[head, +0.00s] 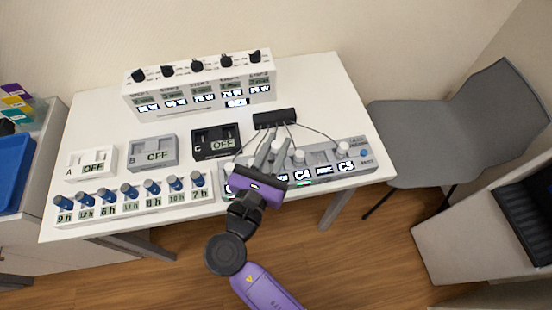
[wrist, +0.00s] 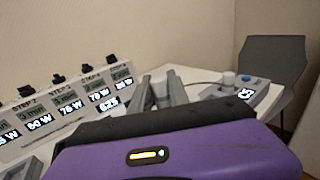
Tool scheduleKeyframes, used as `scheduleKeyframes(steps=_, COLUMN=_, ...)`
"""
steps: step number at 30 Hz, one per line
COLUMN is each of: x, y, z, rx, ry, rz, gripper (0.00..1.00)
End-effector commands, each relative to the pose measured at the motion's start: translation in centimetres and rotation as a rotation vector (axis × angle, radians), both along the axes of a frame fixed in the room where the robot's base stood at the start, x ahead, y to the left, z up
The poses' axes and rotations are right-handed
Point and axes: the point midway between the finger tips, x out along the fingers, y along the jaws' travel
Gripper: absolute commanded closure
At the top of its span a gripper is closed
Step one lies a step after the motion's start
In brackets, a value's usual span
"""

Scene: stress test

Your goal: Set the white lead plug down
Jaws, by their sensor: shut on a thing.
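My gripper (head: 274,150) is over the left part of the grey panel (head: 318,169) with lit labels such as C4 and C5. Other white lead plugs stand on the panel, one near the middle (head: 299,157) and one at the right (head: 343,147). Dark leads run to them from a black block (head: 275,119) behind.
A long white box with black knobs (head: 199,86) stands at the back. Units A (head: 91,164), B (head: 153,153) and C (head: 216,143) read OFF. A row of blue-knobbed timers (head: 131,200) lies front left. The table's right rear (head: 330,95) is clear. A grey chair (head: 450,120) stands right.

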Motion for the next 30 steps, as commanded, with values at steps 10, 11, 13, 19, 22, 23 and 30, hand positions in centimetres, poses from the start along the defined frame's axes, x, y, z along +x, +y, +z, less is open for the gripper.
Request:
scheduleKeyframes(steps=10, x=0.0, y=0.1, z=-3.7, rx=-0.002, ry=0.001, rz=0.001, gripper=1.00)
scheduleKeyframes(steps=11, x=0.0, y=0.1, z=-4.1, rx=-0.003, ry=0.002, rz=0.001, gripper=1.00)
scheduleKeyframes(steps=13, x=0.0, y=0.1, z=-5.0, rx=-0.002, ry=0.002, rz=0.000, gripper=1.00)
scheduleKeyframes(steps=19, x=0.0, y=0.0, z=-5.8, rx=0.001, ry=-0.001, rz=0.000, gripper=1.00)
scheduleKeyframes(steps=22, x=0.0, y=0.0, z=-5.8, rx=0.001, ry=-0.001, rz=0.000, gripper=1.00)
scheduleKeyframes(steps=23, x=0.0, y=0.0, z=-5.8, rx=0.001, ry=-0.001, rz=0.000, gripper=1.00)
scheduleKeyframes(steps=30, x=0.0, y=0.0, z=-6.1, rx=0.001, ry=0.000, rz=0.000, gripper=0.70)
